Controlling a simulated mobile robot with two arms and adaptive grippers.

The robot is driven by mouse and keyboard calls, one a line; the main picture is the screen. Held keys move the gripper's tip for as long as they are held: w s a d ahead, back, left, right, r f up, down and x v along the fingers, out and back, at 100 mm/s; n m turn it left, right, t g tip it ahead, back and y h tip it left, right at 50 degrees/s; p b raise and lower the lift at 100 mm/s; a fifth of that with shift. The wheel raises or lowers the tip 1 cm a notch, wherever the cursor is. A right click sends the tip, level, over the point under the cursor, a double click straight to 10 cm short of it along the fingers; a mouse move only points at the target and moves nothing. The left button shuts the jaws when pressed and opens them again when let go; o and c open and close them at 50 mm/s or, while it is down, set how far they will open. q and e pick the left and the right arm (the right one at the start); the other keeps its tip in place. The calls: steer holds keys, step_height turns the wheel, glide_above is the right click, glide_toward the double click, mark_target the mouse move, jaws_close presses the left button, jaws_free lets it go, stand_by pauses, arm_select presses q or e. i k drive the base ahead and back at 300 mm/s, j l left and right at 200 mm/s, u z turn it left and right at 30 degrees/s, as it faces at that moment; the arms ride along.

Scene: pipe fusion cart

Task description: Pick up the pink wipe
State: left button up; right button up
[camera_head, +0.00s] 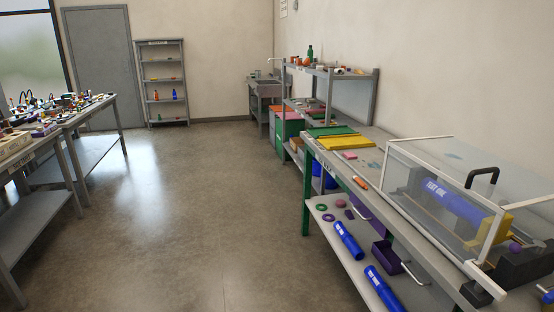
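Flat pinkish-red items (316,114) also lie on the middle shelf of the rack behind the bench. I cannot tell what they are. Neither of my grippers is in view.
The right-hand bench (375,165) carries a clear-covered machine (440,190) with a black handle, and green and yellow boards (345,141). Blue tubes (349,240) lie on its lower shelf. Cluttered tables (73,122) stand at left. The floor (215,200) between is clear.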

mark_target(349, 155)
steer(key=i, duration=0.75)
steer(key=i+z, duration=0.1)
steer(key=i, duration=0.65)
steer(key=i+j+z, duration=0.1)
steer(key=i, duration=0.6)
steer(key=j, duration=0.1)
